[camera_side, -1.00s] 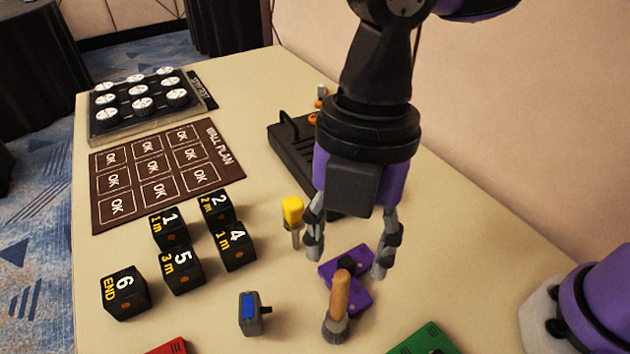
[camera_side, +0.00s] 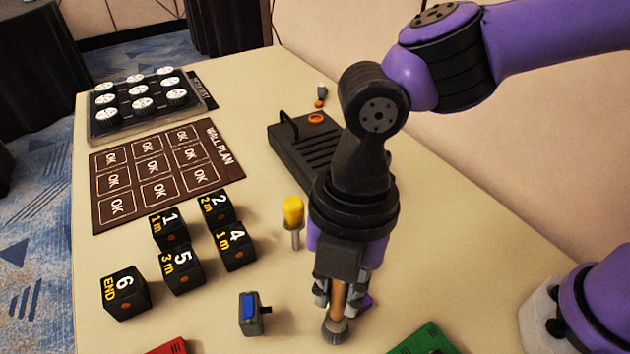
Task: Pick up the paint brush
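The paint brush (camera_side: 337,304) has a wooden handle and a dark round head. It stands near the front edge of the table, head down. My gripper (camera_side: 338,296) is low and points down at the brush. Its fingers show on either side of the handle, close to it, and its body hides the handle's top end. I cannot tell whether the fingers touch the handle.
Numbered black cubes (camera_side: 182,270) and a black case (camera_side: 300,150) stand further off.

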